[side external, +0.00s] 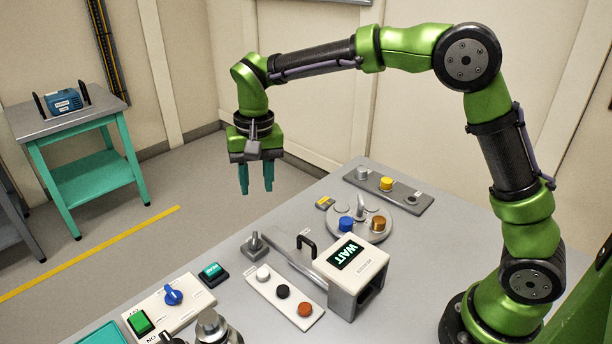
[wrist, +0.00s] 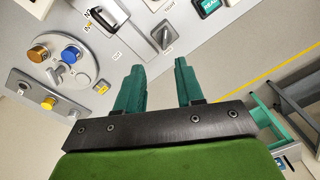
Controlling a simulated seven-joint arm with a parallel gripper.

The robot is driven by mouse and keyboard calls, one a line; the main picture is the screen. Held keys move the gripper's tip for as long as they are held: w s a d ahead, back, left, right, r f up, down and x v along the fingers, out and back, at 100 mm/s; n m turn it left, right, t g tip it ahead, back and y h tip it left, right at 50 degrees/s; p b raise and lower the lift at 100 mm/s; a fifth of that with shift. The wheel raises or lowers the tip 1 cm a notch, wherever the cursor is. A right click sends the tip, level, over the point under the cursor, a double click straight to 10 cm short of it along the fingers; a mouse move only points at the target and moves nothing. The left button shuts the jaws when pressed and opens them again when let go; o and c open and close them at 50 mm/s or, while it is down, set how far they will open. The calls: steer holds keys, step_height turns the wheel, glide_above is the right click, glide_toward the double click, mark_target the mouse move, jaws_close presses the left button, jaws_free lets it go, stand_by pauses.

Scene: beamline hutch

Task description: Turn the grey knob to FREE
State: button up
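A grey knob (side external: 255,243) with a raised grip sits on a square base on the grey table, left of the black handle. It also shows in the wrist view (wrist: 162,36), at the top middle, beyond my fingertips. Small lettering beside it is too small to read, so I cannot tell its setting. My gripper (side external: 256,190) hangs with its green fingers down, above and apart from the table. In the wrist view my gripper (wrist: 159,66) has its fingers apart with nothing between them. A second silver-grey knob (side external: 210,326) stands at the front edge of the picture.
A white box (side external: 373,269) shows WAIT, beside a black handle (side external: 306,243). A round plate (side external: 376,226) carries blue and orange pieces. A strip (side external: 262,289) with several buttons and a panel with a blue knob (side external: 173,295) lie nearer. Floor is open at left.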

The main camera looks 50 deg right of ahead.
mark_target(254, 238)
steer(key=f+m, duration=0.1)
steer(key=f, duration=0.4)
steer(key=w+f+m, duration=0.1)
steer(key=f, duration=0.4)
steer(key=w+f+m, duration=0.1)
steer(key=f, duration=0.4)
steer(key=shift+w+a+f, duration=0.2)
steer(key=shift+a, duration=0.05)
steer(key=shift+c, duration=0.4)
jaws_close()
